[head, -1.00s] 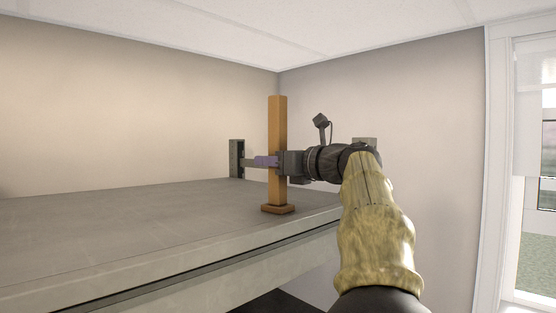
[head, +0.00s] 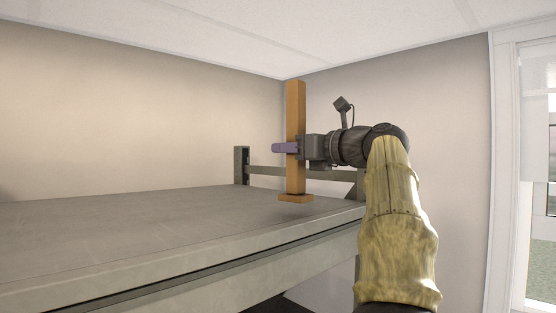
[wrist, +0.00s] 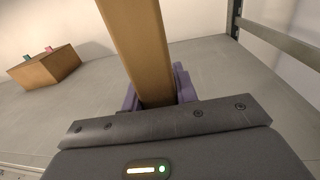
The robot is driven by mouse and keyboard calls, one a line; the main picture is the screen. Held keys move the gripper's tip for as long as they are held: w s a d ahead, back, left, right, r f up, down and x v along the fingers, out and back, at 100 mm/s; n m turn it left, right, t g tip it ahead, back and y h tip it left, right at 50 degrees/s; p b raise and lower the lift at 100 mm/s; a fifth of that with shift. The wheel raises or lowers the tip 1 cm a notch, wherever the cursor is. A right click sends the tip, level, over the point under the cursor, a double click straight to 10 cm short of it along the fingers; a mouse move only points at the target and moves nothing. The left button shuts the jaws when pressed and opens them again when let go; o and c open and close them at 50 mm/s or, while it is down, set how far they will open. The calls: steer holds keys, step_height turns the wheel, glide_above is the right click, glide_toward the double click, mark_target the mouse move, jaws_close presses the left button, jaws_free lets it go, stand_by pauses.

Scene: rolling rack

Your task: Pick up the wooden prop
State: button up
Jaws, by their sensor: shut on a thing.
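The wooden prop (head: 295,105) is an upright orange-brown square post with a wider foot at its bottom. My gripper (head: 288,148) comes in from the right and is shut around the post at about mid-height. The foot appears a little above the grey rack shelf, near its right end. In the wrist view the post (wrist: 138,45) stands between the purple fingers (wrist: 157,92), and its lower part is hidden by the gripper body.
The grey shelf (head: 130,225) is broad and bare in the head view. A metal post and rail (head: 242,165) stand at its far end. A brown box-like object (wrist: 45,72) with small coloured bits on top shows at left in the wrist view.

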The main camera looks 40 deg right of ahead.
steer(key=s+d+b, duration=0.2)
steer(key=s, duration=1.2)
steer(key=shift+s+d+b, duration=0.15)
steer(key=shift+d+b, duration=0.1)
steer(key=shift+b, duration=0.15)
